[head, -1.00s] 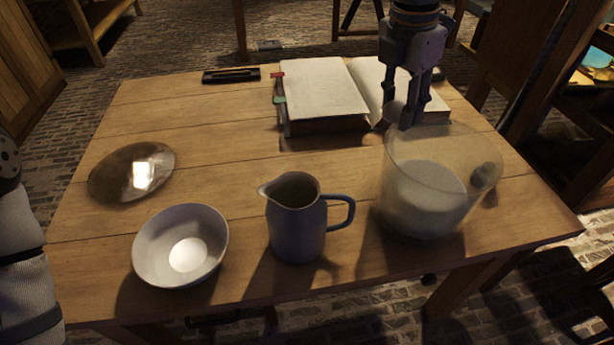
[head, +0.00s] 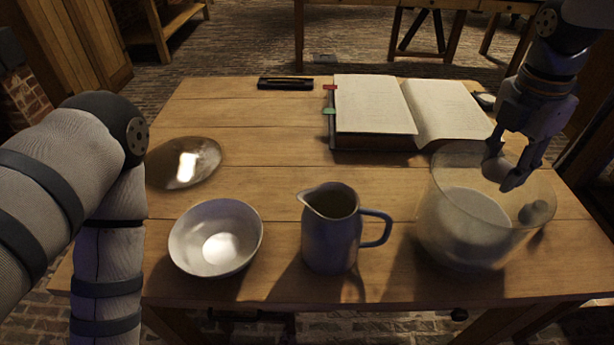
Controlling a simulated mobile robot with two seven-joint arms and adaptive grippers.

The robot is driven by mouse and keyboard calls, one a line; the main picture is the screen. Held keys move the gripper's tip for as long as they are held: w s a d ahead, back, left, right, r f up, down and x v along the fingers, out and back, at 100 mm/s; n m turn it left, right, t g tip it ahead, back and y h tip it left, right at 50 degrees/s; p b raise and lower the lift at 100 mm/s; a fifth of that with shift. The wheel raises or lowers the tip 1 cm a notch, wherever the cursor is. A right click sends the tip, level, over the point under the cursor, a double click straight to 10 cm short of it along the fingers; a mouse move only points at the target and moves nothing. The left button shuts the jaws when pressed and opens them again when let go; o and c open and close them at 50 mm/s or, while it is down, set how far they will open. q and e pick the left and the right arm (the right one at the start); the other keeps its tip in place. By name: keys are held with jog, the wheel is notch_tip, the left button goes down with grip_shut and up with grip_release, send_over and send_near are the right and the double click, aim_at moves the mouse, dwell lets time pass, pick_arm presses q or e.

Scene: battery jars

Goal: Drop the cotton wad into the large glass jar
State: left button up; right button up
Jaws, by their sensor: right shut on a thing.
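The large glass jar (head: 437,222) stands at the right of the table, wide and open at the top, with pale contents low inside. My right gripper (head: 506,178) points down over the jar's mouth, its fingertips overlapping the far part of the rim in the picture. It is shut on the cotton wad (head: 492,168), a small pale lump mostly hidden by the fingers. I cannot tell whether the fingertips are below the rim. My left arm shows at the left; its gripper is out of view.
A blue-grey jug (head: 330,240) stands left of the jar, with a white bowl (head: 190,243) beyond it. A shiny dish (head: 205,160) lies further back. An open book (head: 375,105) and a dark narrow case (head: 285,83) lie along the back. A small grey knob (head: 538,212) shows at the jar's right side.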

jog(key=shift+r, duration=0.1)
jog(key=o, duration=1.1)
jog(key=r, duration=0.4)
jog(key=a+r, duration=0.1)
jog(key=r, duration=0.7)
jog(key=shift+s+a, duration=0.15)
jog(key=shift+s, duration=0.25)
